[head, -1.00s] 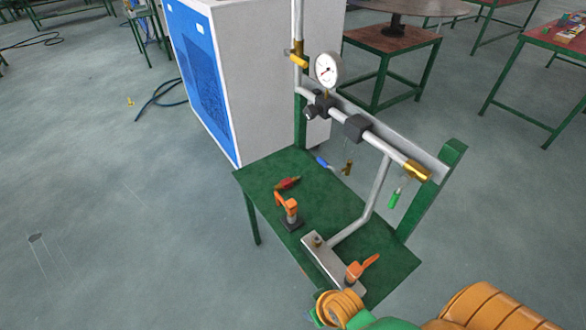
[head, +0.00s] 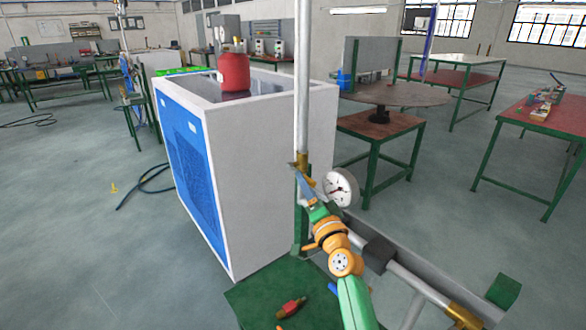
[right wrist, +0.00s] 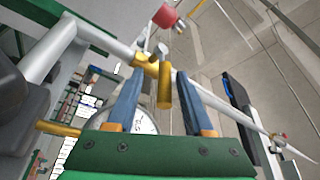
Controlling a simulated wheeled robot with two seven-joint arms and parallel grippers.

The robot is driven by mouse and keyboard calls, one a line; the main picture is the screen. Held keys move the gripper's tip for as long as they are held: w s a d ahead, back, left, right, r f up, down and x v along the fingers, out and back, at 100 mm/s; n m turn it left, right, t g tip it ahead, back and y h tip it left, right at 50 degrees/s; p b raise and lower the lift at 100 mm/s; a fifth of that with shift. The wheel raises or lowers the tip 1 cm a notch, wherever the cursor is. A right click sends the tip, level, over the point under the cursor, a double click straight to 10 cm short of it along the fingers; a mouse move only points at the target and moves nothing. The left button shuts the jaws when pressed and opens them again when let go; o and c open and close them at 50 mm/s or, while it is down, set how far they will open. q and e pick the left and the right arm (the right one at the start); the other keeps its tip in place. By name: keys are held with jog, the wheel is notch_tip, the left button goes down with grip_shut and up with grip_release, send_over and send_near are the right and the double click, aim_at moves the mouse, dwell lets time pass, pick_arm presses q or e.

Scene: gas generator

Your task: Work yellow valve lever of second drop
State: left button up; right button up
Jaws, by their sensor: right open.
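The yellow valve (head: 302,160) sits low on the upright grey pipe, just left of the round pressure gauge (head: 340,188). My right gripper (head: 304,182) is at this valve, with its blue fingers pointing up toward it. In the right wrist view the fingers are apart. The stubby yellow lever (right wrist: 165,88) shows in the gap between them, below the yellow valve body (right wrist: 146,60). I cannot tell whether either finger touches it. The gripper partly covers the valve in the head view. My left gripper is out of view.
A white cabinet (head: 265,180) with a red canister (head: 233,73) stands behind left of the pipe. A horizontal pipe with a dark block (head: 378,254) and a brass fitting (head: 465,316) runs to the lower right. A red-handled part (head: 291,307) lies on the green bench (head: 250,297).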

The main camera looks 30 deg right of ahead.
jog(key=shift+w+d+r, duration=0.15)
jog(key=shift+w+r, duration=0.35)
jog(key=shift+r, duration=0.3)
jog(key=x, duration=0.1)
jog(key=b+x, duration=0.1)
jog(key=x, duration=0.1)
jog(key=shift+w+f, duration=0.1)
jog(key=shift+f, duration=0.15)
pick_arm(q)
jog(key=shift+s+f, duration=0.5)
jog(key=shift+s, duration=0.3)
pick_arm(e)
grip_shut()
jog(key=shift+d+r, duration=0.1)
